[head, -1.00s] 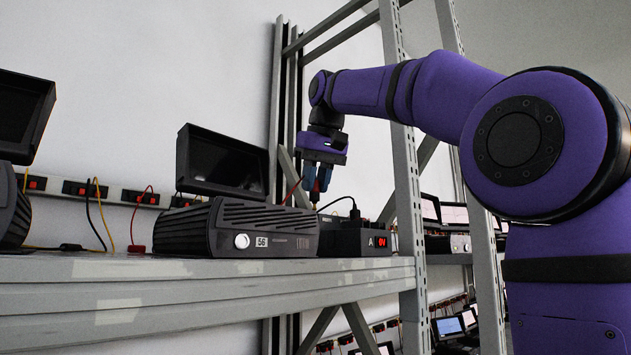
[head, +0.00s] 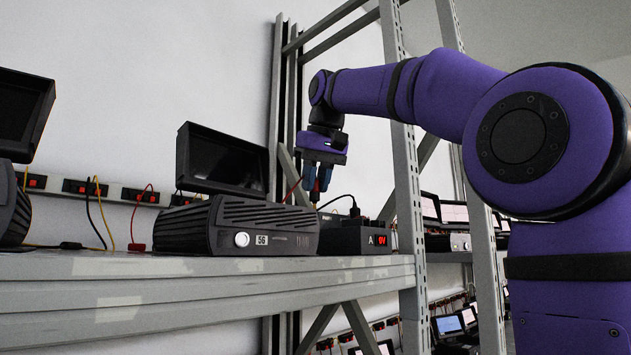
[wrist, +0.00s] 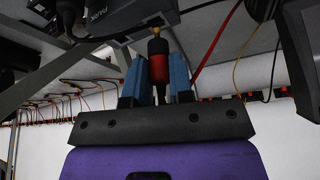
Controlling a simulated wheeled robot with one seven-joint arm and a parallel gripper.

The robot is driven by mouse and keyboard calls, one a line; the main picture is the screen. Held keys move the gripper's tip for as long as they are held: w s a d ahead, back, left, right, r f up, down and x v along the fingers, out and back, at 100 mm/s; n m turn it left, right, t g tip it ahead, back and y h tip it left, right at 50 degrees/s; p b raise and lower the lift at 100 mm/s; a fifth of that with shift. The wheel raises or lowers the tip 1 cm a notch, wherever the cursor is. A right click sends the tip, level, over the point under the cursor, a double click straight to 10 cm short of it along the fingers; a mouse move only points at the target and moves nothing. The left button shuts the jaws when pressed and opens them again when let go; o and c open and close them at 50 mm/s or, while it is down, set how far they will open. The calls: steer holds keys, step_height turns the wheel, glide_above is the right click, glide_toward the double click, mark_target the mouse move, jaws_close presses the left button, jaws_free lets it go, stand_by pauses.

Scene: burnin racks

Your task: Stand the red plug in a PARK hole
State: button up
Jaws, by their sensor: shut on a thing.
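My gripper (head: 317,188) points down over the left part of the black box marked A (head: 345,238). Its blue fingers are shut on the red plug (wrist: 158,66), which shows between them in the wrist view. The plug has a black upper and lower part and a gold-coloured tip facing the box. The word PARK (wrist: 97,35) is printed on the box face beside the tip. I cannot tell whether the tip is in a hole or just above one; the holes are hidden. In the head view the fingers mostly cover the plug.
A black plug with a cable (head: 355,208) stands in the box, right of my gripper. A dark unit labelled 56 (head: 235,228) with a tilted screen (head: 222,162) stands just left. A rack upright (head: 405,150) rises close on the right. The shelf front edge (head: 200,285) is clear.

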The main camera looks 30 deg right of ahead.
steer(key=shift+f, duration=1.25)
stand_by(1.5)
steer(key=o, duration=1.2)
steer(key=shift+o, duration=0.2)
steer(key=shift+r, duration=2.75)
